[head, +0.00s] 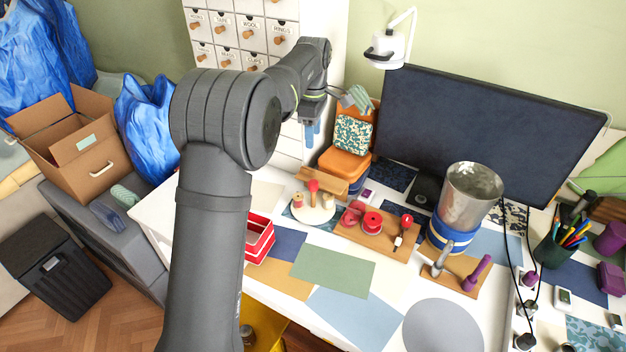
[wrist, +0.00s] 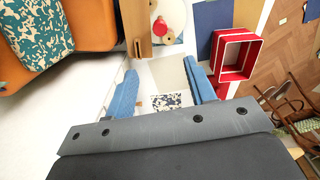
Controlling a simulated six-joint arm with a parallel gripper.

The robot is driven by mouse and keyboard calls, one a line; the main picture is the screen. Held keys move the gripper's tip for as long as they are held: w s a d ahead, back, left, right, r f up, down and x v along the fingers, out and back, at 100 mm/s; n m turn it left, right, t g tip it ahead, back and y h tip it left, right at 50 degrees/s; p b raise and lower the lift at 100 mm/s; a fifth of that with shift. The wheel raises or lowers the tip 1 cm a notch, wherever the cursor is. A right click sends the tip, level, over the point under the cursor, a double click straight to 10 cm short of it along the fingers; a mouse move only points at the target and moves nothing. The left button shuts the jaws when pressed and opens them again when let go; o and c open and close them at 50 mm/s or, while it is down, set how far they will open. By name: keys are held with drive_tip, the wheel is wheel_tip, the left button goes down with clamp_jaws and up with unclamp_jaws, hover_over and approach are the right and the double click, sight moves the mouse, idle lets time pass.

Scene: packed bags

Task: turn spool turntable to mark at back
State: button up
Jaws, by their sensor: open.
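The spool turntable (head: 312,217) is a pale round disc on the white desk, left of the centre of the head view. It carries a red-topped peg (head: 313,187) and light wooden spools (head: 297,200). In the wrist view part of the turntable (wrist: 178,12) shows at the top edge, cut off by the frame. My gripper (head: 312,132) is above and behind the turntable, apart from it. In the wrist view its two blue fingers (wrist: 163,88) are spread with nothing held between them. I cannot make out the mark at the back.
A wooden block (head: 322,180) stands just behind the turntable, with an orange chair-like holder (head: 345,164) and cushion behind it. A red box (head: 259,240) is at front left. A wooden board with red spools (head: 372,222) is close on the right. Flat sheets (head: 333,272) lie in front.

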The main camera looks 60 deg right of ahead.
drive_tip(key=m, duration=0.4)
approach(313, 182)
drive_tip(key=shift+m, duration=0.4)
wheel_tip(313, 182, down, 9)
drive_tip(key=shift+f, duration=0.15)
drive_tip(key=shift+c, duration=0.2)
clamp_jaws()
